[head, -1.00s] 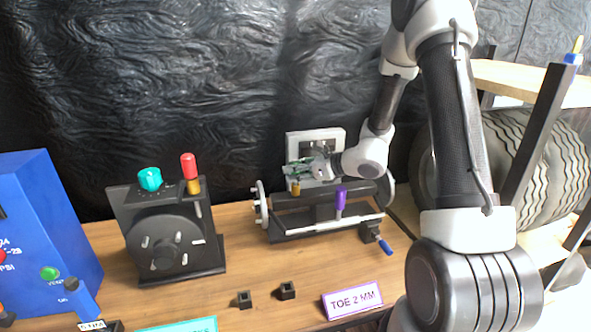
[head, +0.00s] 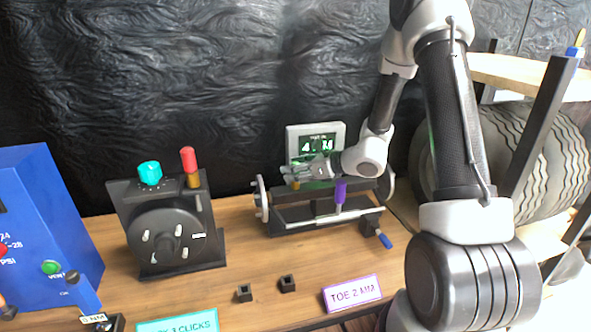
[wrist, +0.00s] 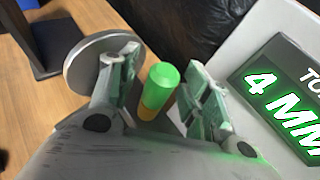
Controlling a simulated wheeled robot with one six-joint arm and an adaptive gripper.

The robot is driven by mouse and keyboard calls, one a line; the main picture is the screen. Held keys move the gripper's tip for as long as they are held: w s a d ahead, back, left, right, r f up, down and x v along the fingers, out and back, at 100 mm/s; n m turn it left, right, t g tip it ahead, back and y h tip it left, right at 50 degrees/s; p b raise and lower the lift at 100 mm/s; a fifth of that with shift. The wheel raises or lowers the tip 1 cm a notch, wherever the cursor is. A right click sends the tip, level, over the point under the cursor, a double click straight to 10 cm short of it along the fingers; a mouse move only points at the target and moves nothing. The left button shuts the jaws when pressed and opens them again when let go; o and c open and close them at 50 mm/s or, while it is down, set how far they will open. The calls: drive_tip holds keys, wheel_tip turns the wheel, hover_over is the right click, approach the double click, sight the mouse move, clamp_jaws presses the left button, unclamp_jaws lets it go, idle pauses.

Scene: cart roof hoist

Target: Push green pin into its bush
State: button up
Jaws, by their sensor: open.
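The green pin (wrist: 162,78) stands in its brass-coloured bush (wrist: 150,106) in the wrist view, with its head above the bush. My gripper (wrist: 165,90) is open, with one finger on each side of the pin and a visible gap beside it. In the head view my gripper (head: 291,174) is over the left end of the black toe rig (head: 290,214). There the bush (head: 296,185) shows just below the fingers, and the pin is mostly hidden by them.
A lit display (head: 316,140) behind the rig reads 4 MM in the wrist view. A round disc (wrist: 103,66) is close to the left finger. A black stand (head: 165,235) is further left.

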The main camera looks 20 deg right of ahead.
drive_tip(key=shift+r, duration=0.1)
wheel_tip(320, 180, up, 10)
drive_tip(key=shift+f, duration=0.1)
idle(0.4)
